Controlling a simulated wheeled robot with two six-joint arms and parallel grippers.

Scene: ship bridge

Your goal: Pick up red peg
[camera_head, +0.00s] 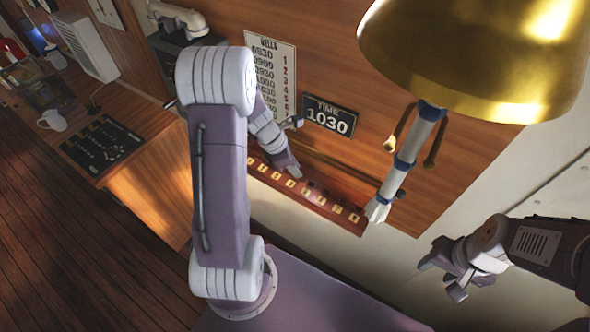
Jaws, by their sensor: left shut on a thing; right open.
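My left gripper (290,164) reaches down to the wooden ledge with a row of numbered yellow squares (346,212), below the wall notices. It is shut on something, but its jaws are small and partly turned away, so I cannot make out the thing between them. I cannot pick out a red peg; the ledge near the jaws is dark and partly covered by my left arm. My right gripper (441,278) is open and empty at the lower right, apart from the ledge and in front of the pale wall.
A large brass bell (480,45) hangs at the upper right, its white and blue rope (405,165) reaching down near the ledge's right end. A TIME 1030 sign (328,117) is on the wall. A desk with a white mug (52,121) and black panel (103,145) stands left.

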